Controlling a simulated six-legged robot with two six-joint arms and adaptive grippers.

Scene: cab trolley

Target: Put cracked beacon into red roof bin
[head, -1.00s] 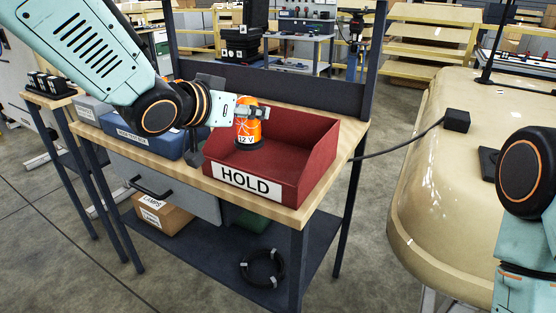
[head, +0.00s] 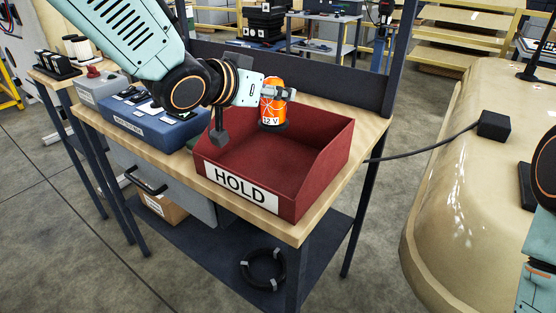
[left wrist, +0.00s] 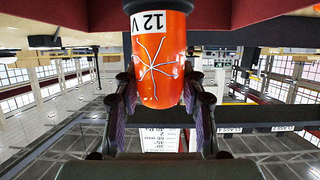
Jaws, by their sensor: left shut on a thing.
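The cracked beacon (head: 273,104) is orange with white crack lines, a "12 V" label and a black base. My left gripper (head: 270,90) is shut on its upper part and holds it upright over the back of the red bin (head: 325,166), which is labelled HOLD. Whether its base touches the bin floor I cannot tell. The left wrist view shows the beacon (left wrist: 159,55) between the fingers (left wrist: 160,100), with its cracks facing the camera. My right gripper is out of view; only part of my right arm shows at the right edge.
The bin stands on a wooden workbench (head: 372,133). A blue box (head: 150,125) with dark items stands left of the bin. A dark panel (head: 330,75) rises behind. A cream cab roof (head: 455,165) with a black block (head: 494,125) and cable lies to the right.

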